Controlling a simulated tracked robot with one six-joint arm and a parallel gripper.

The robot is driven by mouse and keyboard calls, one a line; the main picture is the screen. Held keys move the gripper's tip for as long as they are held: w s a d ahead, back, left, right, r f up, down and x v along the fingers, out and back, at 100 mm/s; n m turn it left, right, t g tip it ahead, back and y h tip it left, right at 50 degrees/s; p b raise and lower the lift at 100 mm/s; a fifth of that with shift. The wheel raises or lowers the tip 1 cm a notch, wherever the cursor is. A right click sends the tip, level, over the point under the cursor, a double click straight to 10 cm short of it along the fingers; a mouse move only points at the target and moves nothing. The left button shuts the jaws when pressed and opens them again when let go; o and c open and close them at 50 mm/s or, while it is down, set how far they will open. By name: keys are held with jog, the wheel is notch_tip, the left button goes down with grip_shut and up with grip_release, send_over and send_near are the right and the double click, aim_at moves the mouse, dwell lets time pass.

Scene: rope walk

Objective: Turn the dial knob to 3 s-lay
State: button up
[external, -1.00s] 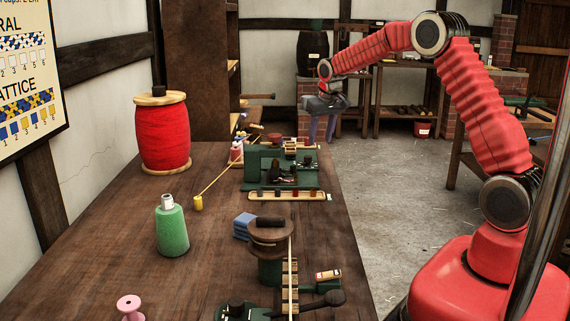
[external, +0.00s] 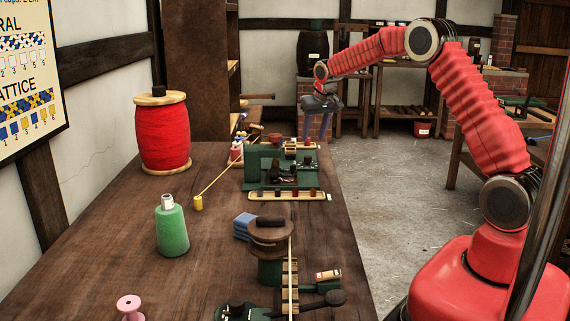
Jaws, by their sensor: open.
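A green machine (external: 259,165) stands on the far part of the workbench, with dark parts at its front; a dial knob cannot be made out for certain at this size. My gripper (external: 316,138) hangs from my red arm beyond the bench's right edge, to the right of and behind the green machine. Its fingers point down, are open and are empty. It is apart from the machine.
The wooden workbench (external: 110,240) holds a large red spool (external: 163,135), a green cone of thread (external: 172,230), a pink spool (external: 130,307) and a blue block (external: 244,227). A second green device (external: 270,268) with a dark lever sits at the front. Open floor (external: 400,200) lies to the right.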

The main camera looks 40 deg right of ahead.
aim_at(308, 156)
jog(key=x, duration=1)
jog(key=shift+w, duration=0.1)
jog(key=shift+c, duration=0.4)
jog(key=c, duration=1)
jog(key=shift+o, duration=0.2)
